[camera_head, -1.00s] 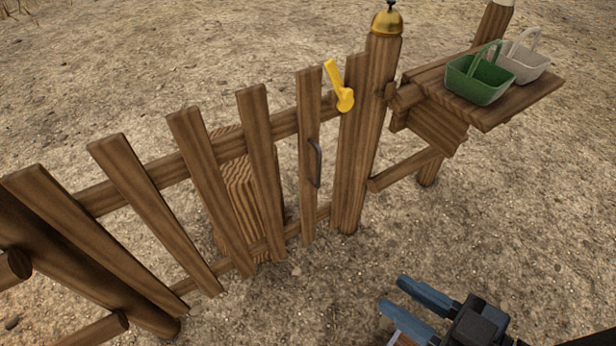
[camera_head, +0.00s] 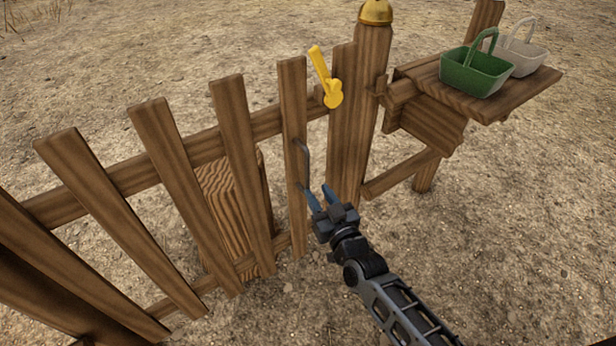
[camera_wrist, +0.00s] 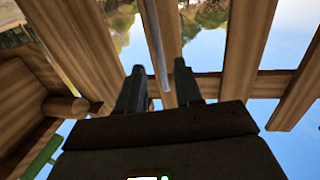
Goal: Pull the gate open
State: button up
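The wooden gate (camera_head: 238,170) of upright slats stands beside a thick post (camera_head: 360,120), its last slat close to it. A thin dark upright handle (camera_head: 307,160) is on that last slat. A yellow latch lever (camera_head: 326,85) tilts up and left at the top between slat and post. My gripper (camera_head: 321,194) is at the lower part of the handle, its blue fingers apart. In the wrist view my gripper (camera_wrist: 159,68) is open, with the handle (camera_wrist: 155,45) running between its two fingers. I cannot tell whether either finger touches it.
A wooden shelf (camera_head: 535,92) right of the post carries a green basket (camera_head: 476,77) and a pale basket (camera_head: 525,58). A brass bell (camera_head: 376,12) tops the post. A wooden box (camera_head: 225,195) stands behind the gate. The ground in front is clear.

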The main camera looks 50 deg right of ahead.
aim_at(308, 176)
jog(key=b+x, duration=0.1)
jog(key=x, duration=0.7)
jog(key=shift+w+d, duration=0.1)
jog(key=shift+d, duration=0.05)
grip_shut()
dwell(0.4)
